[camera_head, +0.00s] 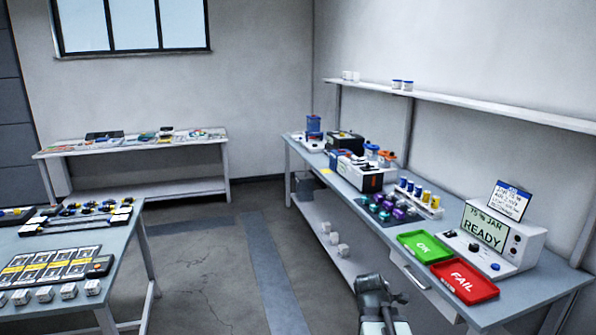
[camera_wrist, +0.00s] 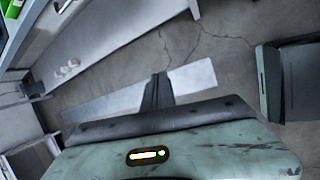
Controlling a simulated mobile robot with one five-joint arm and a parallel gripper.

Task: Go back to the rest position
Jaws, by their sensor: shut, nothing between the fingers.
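My gripper (camera_wrist: 157,90) shows in the wrist view as a narrow dark shape beyond the pale green wrist housing. Its fingers are together with nothing between them, and floor lies behind them. In the head view, part of my grey arm shows at the bottom, right of the middle, in front of the right bench (camera_head: 415,275). The fingertips are hard to make out there.
A test station (camera_head: 495,238) with a READY screen stands on the right bench beside the trays. Several bottles and devices stand farther back. A left table (camera_head: 125,240) holds rows of parts. A back table (camera_head: 175,146) stands under the window. The floor (camera_head: 195,265) between the tables is clear.

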